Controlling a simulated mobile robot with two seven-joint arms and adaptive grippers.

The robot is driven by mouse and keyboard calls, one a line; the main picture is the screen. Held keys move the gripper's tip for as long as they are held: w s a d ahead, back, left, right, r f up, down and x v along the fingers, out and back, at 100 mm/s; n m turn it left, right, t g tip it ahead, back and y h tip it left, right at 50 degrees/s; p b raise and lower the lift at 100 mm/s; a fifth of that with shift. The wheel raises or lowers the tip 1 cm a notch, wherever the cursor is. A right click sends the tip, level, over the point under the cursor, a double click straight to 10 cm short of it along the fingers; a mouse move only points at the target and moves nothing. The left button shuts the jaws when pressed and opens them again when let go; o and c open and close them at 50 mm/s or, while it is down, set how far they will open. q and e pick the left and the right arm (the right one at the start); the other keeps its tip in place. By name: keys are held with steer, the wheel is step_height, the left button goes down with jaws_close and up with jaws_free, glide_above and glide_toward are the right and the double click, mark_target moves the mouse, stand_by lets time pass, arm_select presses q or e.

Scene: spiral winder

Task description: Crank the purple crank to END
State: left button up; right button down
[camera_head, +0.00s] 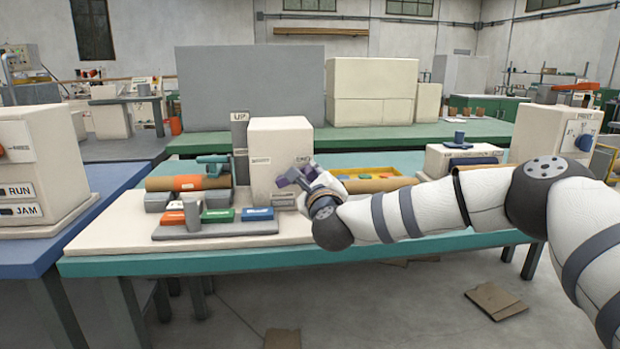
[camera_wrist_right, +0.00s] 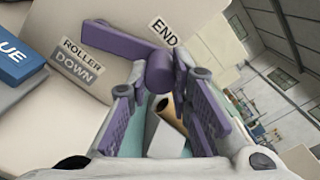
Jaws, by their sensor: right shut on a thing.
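The cream machine box (camera_head: 280,140) stands on the bench, with an END label (camera_head: 302,160) on its front. The label also shows in the wrist view (camera_wrist_right: 164,31), above the purple crank. The purple crank (camera_head: 284,179) sits on the box front, partly covered by my right gripper (camera_head: 309,182). In the right wrist view, the crank's arm (camera_wrist_right: 115,40) runs from upper left to a round knob (camera_wrist_right: 158,71) just below the END label. My right gripper (camera_wrist_right: 160,78) is shut on that knob, a finger on each side. My left gripper is not in view.
A ROLLER DOWN label (camera_wrist_right: 80,65) is on the box. Left of it are a brown roll (camera_head: 165,184) with an orange band and a grey panel (camera_head: 212,231) with coloured buttons. A yellow tray (camera_head: 370,172) lies behind my right arm.

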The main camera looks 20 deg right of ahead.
steer(key=shift+f+m, duration=0.2)
steer(key=shift+m, duration=0.1)
steer(key=c, duration=1.4)
jaws_free()
steer(key=shift+c, duration=0.2)
steer(key=v, duration=1.2)
